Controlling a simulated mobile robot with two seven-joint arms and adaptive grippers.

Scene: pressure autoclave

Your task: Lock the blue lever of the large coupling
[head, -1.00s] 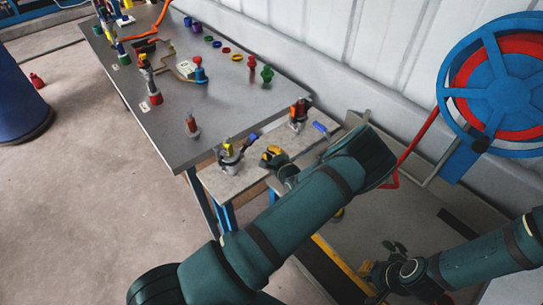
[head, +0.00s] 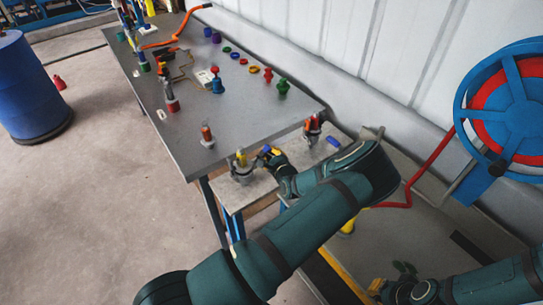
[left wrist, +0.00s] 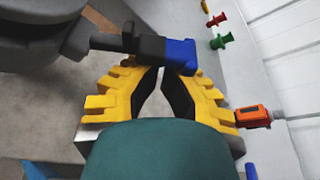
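The large coupling (head: 240,172) stands on the light low bench. Its grey body fills the top left corner of the left wrist view (left wrist: 40,35). Its lever reaches right from the body as a dark arm with a blue end (left wrist: 180,56). My left gripper (left wrist: 163,72) has yellow fingers whose tips come almost together, right at the blue end; I cannot tell whether they touch it. In the head view my left gripper (head: 270,160) is beside the coupling and partly covers it. My right gripper (head: 385,287) is low at the right, and its fingers are unclear.
A second coupling with an orange part (head: 312,128) stands to the right on the bench, with a blue piece (head: 333,141) near it. The grey table (head: 235,120) behind holds several fittings and coloured caps. A blue and red wheel (head: 510,105) is at the right.

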